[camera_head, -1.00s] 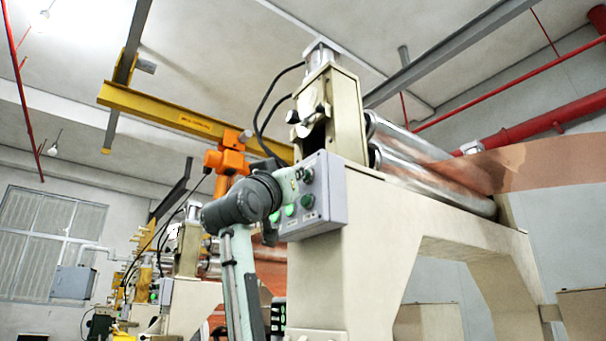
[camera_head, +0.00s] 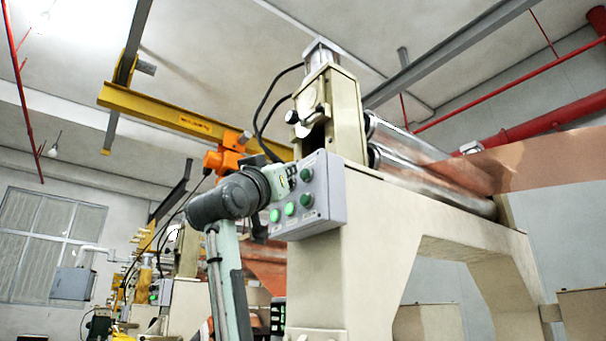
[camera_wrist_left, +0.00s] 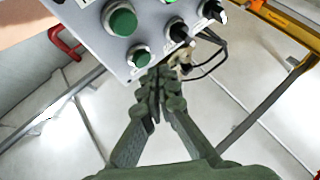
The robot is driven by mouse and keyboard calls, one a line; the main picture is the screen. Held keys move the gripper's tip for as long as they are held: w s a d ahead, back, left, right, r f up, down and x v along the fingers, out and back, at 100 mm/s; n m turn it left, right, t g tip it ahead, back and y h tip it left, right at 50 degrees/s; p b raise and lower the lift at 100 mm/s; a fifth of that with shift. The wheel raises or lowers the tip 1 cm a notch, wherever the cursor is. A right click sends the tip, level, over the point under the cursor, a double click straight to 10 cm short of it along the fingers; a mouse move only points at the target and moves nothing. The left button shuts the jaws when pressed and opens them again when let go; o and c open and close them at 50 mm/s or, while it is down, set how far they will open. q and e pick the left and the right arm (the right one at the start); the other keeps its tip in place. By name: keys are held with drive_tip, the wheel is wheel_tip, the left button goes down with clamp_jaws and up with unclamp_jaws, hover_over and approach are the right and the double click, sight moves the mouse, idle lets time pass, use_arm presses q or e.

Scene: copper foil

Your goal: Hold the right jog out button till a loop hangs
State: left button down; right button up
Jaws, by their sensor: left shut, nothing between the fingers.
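The grey control box (camera_head: 325,192) is fixed to the side of the cream machine stand and carries several round green buttons, such as one dark green button (camera_head: 305,200). My left gripper (camera_head: 283,179) is at the box's left side, its fingertips hard to make out there. In the left wrist view the shut, empty fingers (camera_wrist_left: 157,88) reach to the box's edge, near a small green button (camera_wrist_left: 139,56). I cannot tell whether they touch a button. Copper foil (camera_head: 550,162) runs right from the steel rollers (camera_head: 420,158). My right gripper is out of view.
The cream machine stand (camera_head: 370,250) fills the space below and right of the box. Black cables (camera_head: 262,112) curve down behind the box. A yellow overhead beam (camera_head: 170,118) and an orange unit (camera_head: 226,155) are behind. Another machine stands at left.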

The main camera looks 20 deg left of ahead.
use_arm(q)
drive_tip(key=s, duration=0.1)
drive_tip(key=s+a, duration=0.1)
drive_tip(key=s+a+b, duration=0.1)
drive_tip(key=s, duration=0.1)
drive_tip(key=shift+s+a, duration=0.1)
drive_tip(key=shift+a, duration=0.15)
idle(0.5)
